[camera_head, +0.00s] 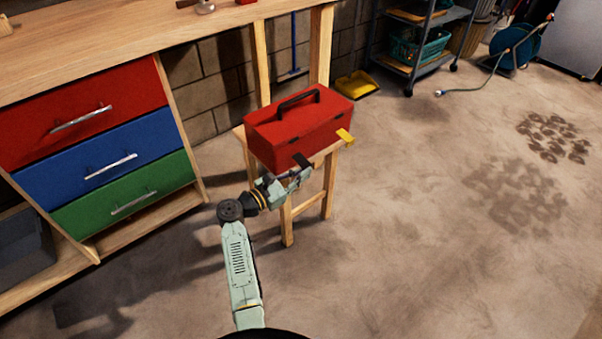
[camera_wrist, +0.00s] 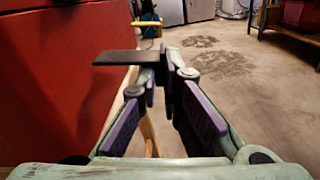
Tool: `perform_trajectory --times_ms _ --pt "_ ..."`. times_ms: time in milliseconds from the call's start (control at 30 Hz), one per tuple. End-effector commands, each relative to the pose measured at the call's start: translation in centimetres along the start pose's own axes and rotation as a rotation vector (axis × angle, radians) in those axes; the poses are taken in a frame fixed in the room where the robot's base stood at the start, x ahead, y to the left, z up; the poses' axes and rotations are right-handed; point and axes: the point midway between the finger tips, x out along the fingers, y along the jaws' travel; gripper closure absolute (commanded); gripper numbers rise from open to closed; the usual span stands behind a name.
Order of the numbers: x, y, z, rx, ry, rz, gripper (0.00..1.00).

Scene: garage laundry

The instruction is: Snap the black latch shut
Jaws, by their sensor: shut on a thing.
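A red toolbox (camera_head: 300,128) with a black top handle (camera_head: 299,98) sits on a wooden chair-like stand. The black latch (camera_head: 301,160) sticks out from its front face, near the left end. In the wrist view the black latch (camera_wrist: 128,58) is a flat plate standing out level from the red wall (camera_wrist: 50,80). My gripper (camera_head: 300,177) is at the black latch, with its fingertips (camera_wrist: 170,68) closed on the latch's outer end. The yellow latch (camera_head: 345,136) also sticks out, near the toolbox's right end; it shows beyond the black one (camera_wrist: 147,24).
The wooden stand (camera_head: 287,222) is close beside my gripper. A workbench with red, blue and green drawers (camera_head: 110,165) is at the left. A yellow dustpan (camera_head: 355,84) lies by the wall. A shelf cart (camera_head: 420,40) stands at the back.

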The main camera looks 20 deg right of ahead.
Motion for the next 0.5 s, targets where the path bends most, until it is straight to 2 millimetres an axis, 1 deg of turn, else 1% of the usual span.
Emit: perform_trajectory --times_ms 267,500 --pt "0.0 0.0 0.2 -0.027 0.000 0.001 1.00" --pt "0.0 -0.1 1.1 -0.148 0.000 0.001 1.00"
